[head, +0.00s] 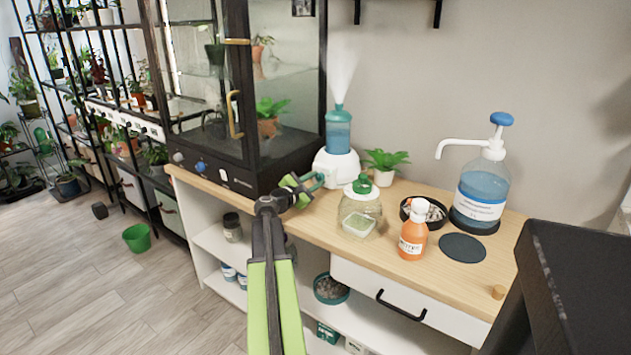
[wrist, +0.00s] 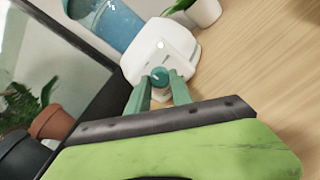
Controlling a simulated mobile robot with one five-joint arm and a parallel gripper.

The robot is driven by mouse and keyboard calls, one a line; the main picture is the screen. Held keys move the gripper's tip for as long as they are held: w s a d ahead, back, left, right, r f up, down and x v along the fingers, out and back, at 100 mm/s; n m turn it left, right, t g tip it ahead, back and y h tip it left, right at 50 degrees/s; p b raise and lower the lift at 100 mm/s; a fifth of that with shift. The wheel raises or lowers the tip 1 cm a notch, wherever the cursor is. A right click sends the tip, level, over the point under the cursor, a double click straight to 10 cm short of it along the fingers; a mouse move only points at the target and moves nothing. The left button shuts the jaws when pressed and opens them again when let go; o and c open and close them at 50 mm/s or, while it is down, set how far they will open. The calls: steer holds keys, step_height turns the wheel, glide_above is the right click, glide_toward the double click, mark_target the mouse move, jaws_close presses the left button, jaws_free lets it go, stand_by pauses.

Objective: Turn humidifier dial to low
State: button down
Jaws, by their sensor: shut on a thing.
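The humidifier (head: 335,165) has a white base and a blue-teal water tank, and mist rises from its top. It stands on the wooden counter beside the glass cabinet. In the wrist view its white base (wrist: 185,48) fills the upper middle, with the tank (wrist: 115,22) at upper left. The teal round dial (wrist: 160,75) sits on the front of the base, and a small white mark shows on it. My gripper (wrist: 161,85) has its two green fingers on either side of the dial, shut on it. In the head view my gripper (head: 316,182) reaches the humidifier's front; the dial is hard to make out there.
The black-framed glass cabinet (head: 240,180) stands close on the left. A glass jar with a green lid (head: 360,208), an orange bottle (head: 413,235) and a blue pump bottle (head: 481,195) stand to the right. A small potted plant (head: 384,165) is just behind.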

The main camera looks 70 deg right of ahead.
steer(key=c, duration=1.1)
jaws_free()
steer(key=shift+s, duration=0.1)
steer(key=shift+c, duration=0.2)
steer(key=shift+a, duration=0.1)
steer(key=v, duration=1.7)
steer(key=shift+p, duration=0.4)
steer(key=shift+a, duration=0.2)
